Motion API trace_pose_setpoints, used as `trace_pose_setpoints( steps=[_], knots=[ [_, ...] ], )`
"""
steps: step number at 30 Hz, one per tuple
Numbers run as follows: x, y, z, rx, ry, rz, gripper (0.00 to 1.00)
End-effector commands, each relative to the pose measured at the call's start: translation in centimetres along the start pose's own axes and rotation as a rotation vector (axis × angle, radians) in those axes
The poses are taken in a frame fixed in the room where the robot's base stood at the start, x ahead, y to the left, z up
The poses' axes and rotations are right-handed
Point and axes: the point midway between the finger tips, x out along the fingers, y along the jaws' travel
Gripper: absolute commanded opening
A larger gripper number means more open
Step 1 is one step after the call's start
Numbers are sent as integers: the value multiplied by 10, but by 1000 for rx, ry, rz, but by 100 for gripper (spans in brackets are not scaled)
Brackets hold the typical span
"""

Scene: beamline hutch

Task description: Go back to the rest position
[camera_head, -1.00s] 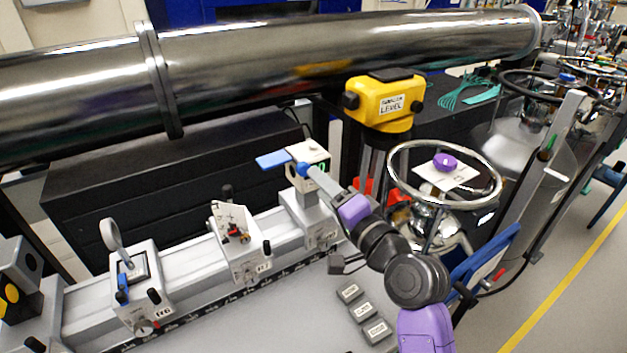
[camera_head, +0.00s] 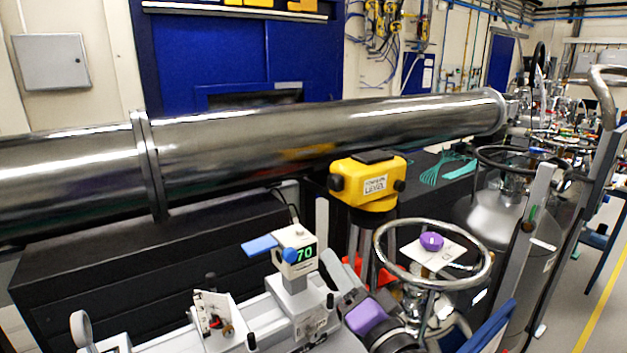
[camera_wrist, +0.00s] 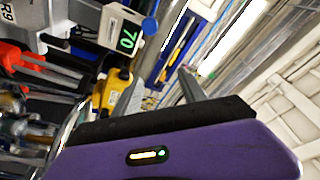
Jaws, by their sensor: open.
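My gripper shows at the bottom of the head view, with a purple housing and grey fingers beside the post of the display box (camera_head: 299,254). In the wrist view my gripper (camera_wrist: 160,88) has its two grey fingers apart with nothing between them. The display box reads a green 70 and has a blue paddle (camera_head: 260,246) and a blue knob (camera_head: 291,256). My gripper is lower right of the box and looks clear of it. The box also shows upper left in the wrist view (camera_wrist: 122,32).
A yellow level (camera_head: 368,183) stands on a tripod behind my arm. A metal handwheel (camera_head: 381,262) is close on its right. A long steel pipe (camera_head: 300,136) crosses behind. A rail with mounts (camera_head: 262,318) lies to the left.

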Motion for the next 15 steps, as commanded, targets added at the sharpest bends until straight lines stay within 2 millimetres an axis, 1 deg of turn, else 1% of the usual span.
trace_pose_setpoints(
  steps=[1,5,8,9,11,12,14,15],
  knots=[
    [-15,9,1,-49,24,16,49],
    [-53,28,0,-177,83,56,49],
    [-90,43,3,-281,115,96,49],
    [-107,49,5,-325,125,113,49],
    [-132,56,8,-390,138,138,49],
    [-150,60,10,-431,144,156,49],
    [-175,65,14,-491,150,180,49],
    [-192,68,16,-529,150,196,49]
  ],
)
